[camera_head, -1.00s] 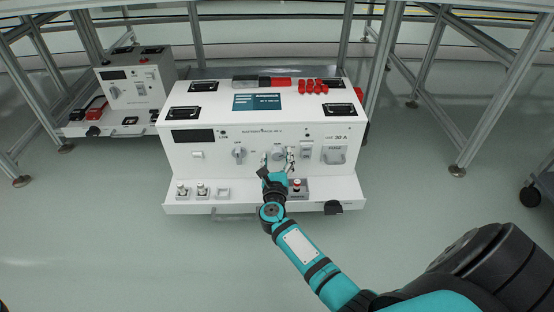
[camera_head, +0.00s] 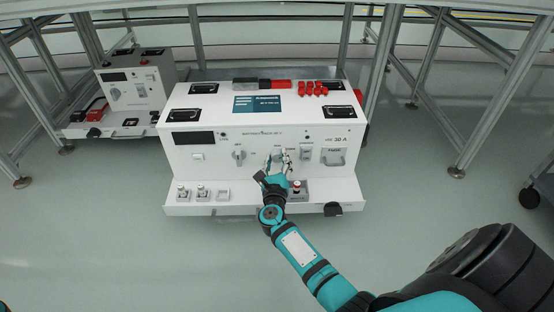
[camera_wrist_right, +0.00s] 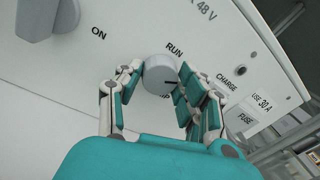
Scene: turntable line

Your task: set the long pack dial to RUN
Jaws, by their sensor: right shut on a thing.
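The long pack is the big white box (camera_head: 215,112) on the floor, with several controls on its front face. Its round grey dial (camera_wrist_right: 158,72) is between the fingers of my right gripper (camera_wrist_right: 160,88), which is shut on it. The dial's dark mark points right, towards the right finger, not straight at the RUN label (camera_wrist_right: 174,48). A label below the dial is mostly hidden by the gripper. In the head view the right gripper (camera_head: 277,164) is at the middle of the front face and partly covers the dial. My left gripper is not in view.
Another grey knob (camera_head: 239,155) is left of the dial. A switch (camera_head: 306,153) and a fuse holder (camera_head: 333,156) are to its right. A red button (camera_head: 297,185) is on the ledge close to my wrist. A smaller pack (camera_head: 128,88) stands behind left.

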